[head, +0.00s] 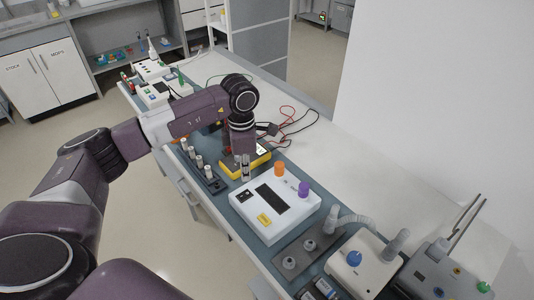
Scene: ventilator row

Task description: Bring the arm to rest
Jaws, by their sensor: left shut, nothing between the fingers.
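My left arm comes in from the left and bends down over the bench. My left gripper (244,167) points down beside a yellow-edged device (259,161) and is shut with nothing in it. The gripper hides part of that device. I cannot tell whether it touches the device or hangs just above it. My right gripper does not show.
A white box with orange and purple knobs (272,207) stands close in front of the gripper. A rack of grey cylinders (203,173) is to its left. Red and black cables (289,125) lie behind. The white bench top (372,166) is clear at right.

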